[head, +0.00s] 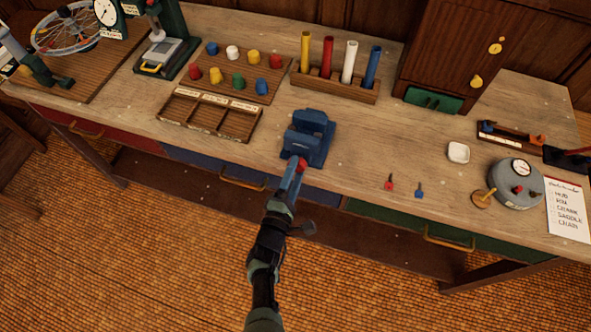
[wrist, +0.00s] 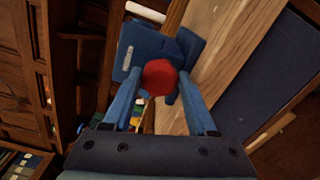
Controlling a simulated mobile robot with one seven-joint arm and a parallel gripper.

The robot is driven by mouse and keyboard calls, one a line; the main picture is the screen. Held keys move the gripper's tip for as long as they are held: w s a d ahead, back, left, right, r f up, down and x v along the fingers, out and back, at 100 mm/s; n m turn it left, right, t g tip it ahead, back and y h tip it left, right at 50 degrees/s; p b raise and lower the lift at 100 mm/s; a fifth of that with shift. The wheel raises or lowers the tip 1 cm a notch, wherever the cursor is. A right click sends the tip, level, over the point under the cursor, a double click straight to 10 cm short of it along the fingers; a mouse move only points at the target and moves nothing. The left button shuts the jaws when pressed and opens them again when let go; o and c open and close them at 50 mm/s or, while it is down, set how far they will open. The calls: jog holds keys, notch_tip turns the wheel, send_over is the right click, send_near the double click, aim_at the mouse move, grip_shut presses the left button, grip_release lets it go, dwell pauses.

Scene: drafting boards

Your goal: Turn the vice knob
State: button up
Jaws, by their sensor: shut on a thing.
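The blue vice (head: 309,133) stands at the front edge of the workbench, near the middle. Its red knob (head: 301,163) faces the front and shows just beyond my fingertips. In the wrist view the round red knob (wrist: 160,77) sits between the tips of my two blue fingers, with the blue vice body (wrist: 152,45) behind it. My gripper (head: 297,172) reaches up to the vice from the front and is shut on the red knob. The far side of the knob is hidden.
A wooden compartment tray (head: 211,133) lies left of the vice, and a rack of coloured tubes (head: 334,86) stands behind it. Small red and blue pieces (head: 389,182) lie to the right. The bench (head: 365,150) is bare just right of the vice.

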jog(key=shift+n, duration=0.9)
jog(key=o, duration=1.4)
jog(key=shift+c, duration=0.2)
jog(key=p+v, duration=0.5)
jog(key=v, duration=0.8)
